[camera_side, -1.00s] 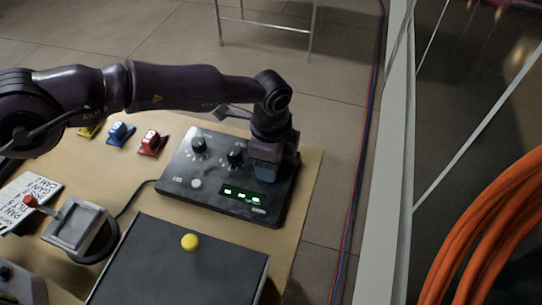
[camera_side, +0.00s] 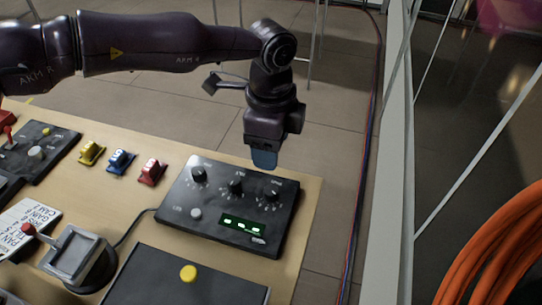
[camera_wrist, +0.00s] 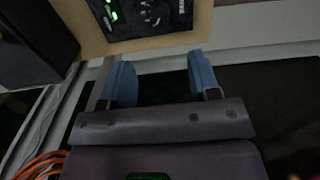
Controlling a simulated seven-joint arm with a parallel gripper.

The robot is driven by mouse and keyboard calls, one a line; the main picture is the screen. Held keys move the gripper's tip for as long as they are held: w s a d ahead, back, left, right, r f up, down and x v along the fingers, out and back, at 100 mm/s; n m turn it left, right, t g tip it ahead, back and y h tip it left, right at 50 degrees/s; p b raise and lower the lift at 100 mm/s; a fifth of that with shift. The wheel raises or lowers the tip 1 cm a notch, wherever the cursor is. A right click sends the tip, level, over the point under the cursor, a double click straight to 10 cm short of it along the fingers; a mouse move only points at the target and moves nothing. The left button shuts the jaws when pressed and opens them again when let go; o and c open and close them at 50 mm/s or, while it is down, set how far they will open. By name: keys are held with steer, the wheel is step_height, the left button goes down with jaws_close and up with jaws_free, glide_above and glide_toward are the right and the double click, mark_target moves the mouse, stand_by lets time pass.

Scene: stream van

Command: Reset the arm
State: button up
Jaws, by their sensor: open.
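The black control panel (camera_side: 180,222) lies on the wooden table with three knobs, a pale round button and a lit green display. The panel also shows at the top of the wrist view (camera_wrist: 125,36).
Red (camera_side: 152,172), blue (camera_side: 121,161) and yellow (camera_side: 91,152) switches sit left of the panel. A joystick unit (camera_side: 76,252), a handwritten note (camera_side: 22,225) and a dark box with a yellow button (camera_side: 189,273) are nearer. Orange cables (camera_side: 490,240) hang at the right, beyond a pale post.

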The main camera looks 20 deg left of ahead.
steer(key=shift+r, duration=0.25)
stand_by(0.4)
steer(key=s+a+r+n+t, duration=0.1)
steer(key=s+a+r+n, duration=0.5)
steer(key=a, duration=0.4)
steer(key=s+a+r+n, duration=0.5)
steer(key=a+r, duration=0.2)
steer(key=a, duration=0.4)
steer(key=s+a+r+n+t, duration=0.2)
steer(key=s+a+r+n, duration=0.1)
steer(key=s+a, duration=0.4)
steer(key=s+a+r+n+t, duration=0.2)
steer(key=s+a+r+n, duration=0.1)
steer(key=s+a, duration=0.4)
steer(key=shift+s+a+r+n+t, duration=0.3)
steer(key=shift+s+a+n, duration=0.1)
steer(key=shift+s, duration=0.05)
